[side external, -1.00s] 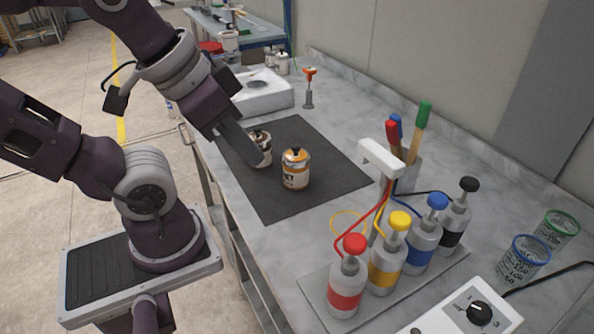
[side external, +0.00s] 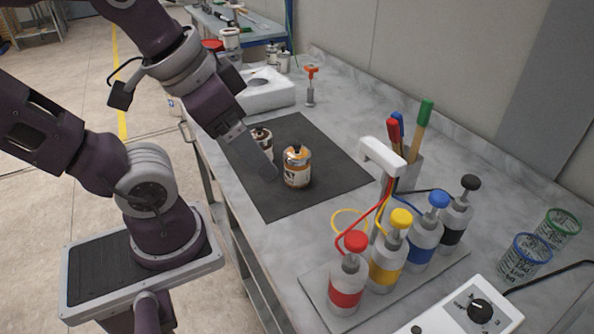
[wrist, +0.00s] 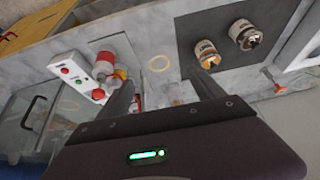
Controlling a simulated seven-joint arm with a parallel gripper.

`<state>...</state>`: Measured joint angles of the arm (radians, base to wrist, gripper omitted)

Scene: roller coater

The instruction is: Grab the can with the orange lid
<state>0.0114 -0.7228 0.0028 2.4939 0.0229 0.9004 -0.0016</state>
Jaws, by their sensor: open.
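The can with orange on its lid and label (side external: 296,170) stands upright on the dark mat (side external: 290,205). A second can, pale with a dark top (side external: 263,137), stands behind it to the left, partly hidden by my gripper. My gripper (side external: 268,174) is open and empty, just left of the orange can in the side view. I cannot tell whether it touches the can. In the wrist view, both fingers of my gripper (wrist: 162,83) are apart with no can between them. The orange can (wrist: 208,56) is ahead of the right finger, with the other can (wrist: 244,36) farther right.
Several pump bottles, including a red one (side external: 346,286), stand on a tray at the front right. Behind them is a holder with coloured handles (side external: 400,172). A white block (side external: 262,93) and an orange-handled tool (side external: 310,88) stand beyond the mat. The mat's front is clear.

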